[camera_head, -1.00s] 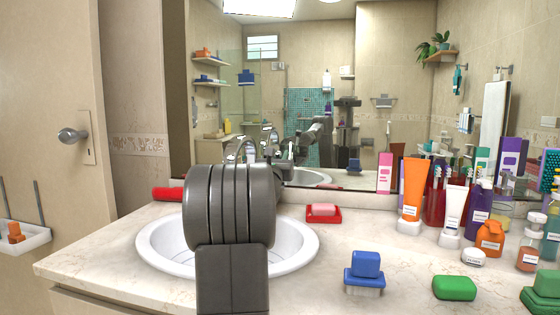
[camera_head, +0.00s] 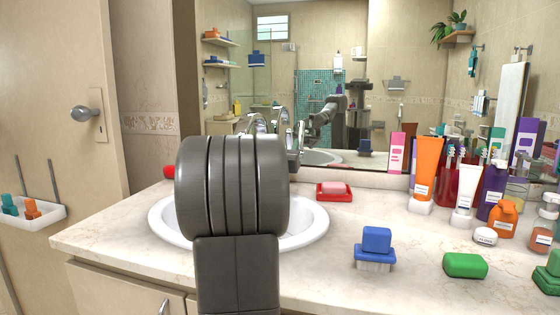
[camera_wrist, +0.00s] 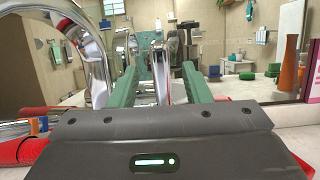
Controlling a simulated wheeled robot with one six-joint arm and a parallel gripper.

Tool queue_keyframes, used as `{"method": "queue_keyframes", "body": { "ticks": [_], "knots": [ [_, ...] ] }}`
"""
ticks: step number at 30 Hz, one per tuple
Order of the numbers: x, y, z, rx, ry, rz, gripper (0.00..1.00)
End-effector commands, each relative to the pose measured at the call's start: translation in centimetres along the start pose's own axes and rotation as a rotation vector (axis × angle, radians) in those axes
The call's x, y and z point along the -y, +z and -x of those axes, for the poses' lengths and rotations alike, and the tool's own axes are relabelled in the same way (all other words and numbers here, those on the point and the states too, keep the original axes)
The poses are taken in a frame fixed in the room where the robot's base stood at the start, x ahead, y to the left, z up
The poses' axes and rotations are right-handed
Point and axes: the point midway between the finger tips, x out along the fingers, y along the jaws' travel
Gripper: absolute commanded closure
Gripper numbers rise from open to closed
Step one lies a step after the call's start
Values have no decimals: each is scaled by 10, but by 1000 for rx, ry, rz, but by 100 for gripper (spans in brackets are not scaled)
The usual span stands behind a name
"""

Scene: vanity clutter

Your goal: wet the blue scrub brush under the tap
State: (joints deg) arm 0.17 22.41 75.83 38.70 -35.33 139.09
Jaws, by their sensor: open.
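The blue scrub brush (camera_head: 377,240) rests on the counter right of the sink, bristles down, with a pale bristle block under its blue handle. The white sink (camera_head: 312,228) is partly hidden by my arm. The chrome tap (camera_head: 294,150) rises behind the sink; its curved spout (camera_wrist: 96,50) fills the left of the wrist view. My gripper (camera_wrist: 158,78) is open, its green fingers spread on either side of a chrome lever (camera_wrist: 159,70). Nothing is held, and I cannot tell if the fingers touch the lever. In the head view my arm hides the gripper.
A green soap-like block (camera_head: 465,265) lies right of the brush. A red dish (camera_head: 334,192) with pink soap sits behind the sink's right side. Tubes, bottles and a red toothbrush cup (camera_head: 446,187) crowd the back right. The counter front between sink and brush is clear.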

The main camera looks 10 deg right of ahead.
Motion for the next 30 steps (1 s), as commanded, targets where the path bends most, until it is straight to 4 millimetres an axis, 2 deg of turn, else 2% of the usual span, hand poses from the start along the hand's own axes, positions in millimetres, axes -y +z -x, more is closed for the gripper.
{"method": "queue_keyframes", "body": {
  "ticks": [1,6,12,24,30],
  "knots": [
    [-1,-1,12,0,2,0,56],
    [0,0,44,0,2,0,56],
    [0,0,66,1,1,0,56],
    [0,0,70,1,1,0,56],
    [0,0,59,0,0,1,56]
  ]
}}
